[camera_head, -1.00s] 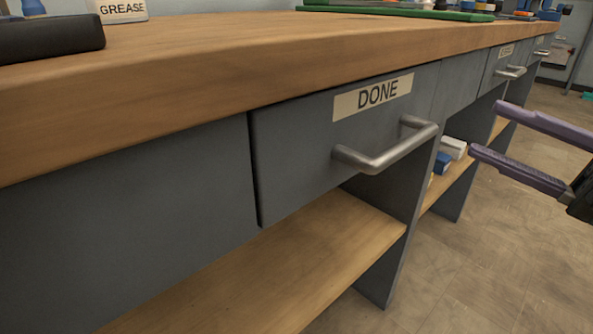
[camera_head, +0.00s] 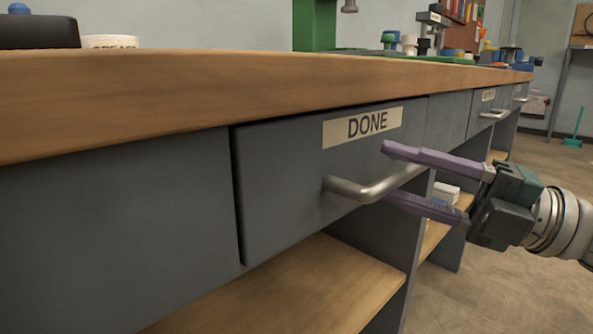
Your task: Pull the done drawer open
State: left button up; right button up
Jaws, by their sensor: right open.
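The done drawer (camera_head: 290,165) is a grey drawer front under the wooden bench top, with a pale label reading DONE. Its front looks shut or nearly so; a dark gap shows along its left edge. Its metal bar handle (camera_head: 350,190) sticks out below the label. My right gripper (camera_head: 388,172) comes in from the right with its purple fingers open. One finger is above the handle bar and one below it, around the bar's right part. I cannot tell whether they touch it. My left gripper is not in view.
The wooden bench top (camera_head: 200,90) overhangs the drawers. A wooden shelf (camera_head: 300,285) lies below, with a white box (camera_head: 446,192) further back. Another drawer with a handle (camera_head: 494,115) is further right. Open floor (camera_head: 530,240) lies to the right.

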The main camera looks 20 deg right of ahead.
jog(key=shift+c, duration=0.2)
grip_shut()
dwell(1.3)
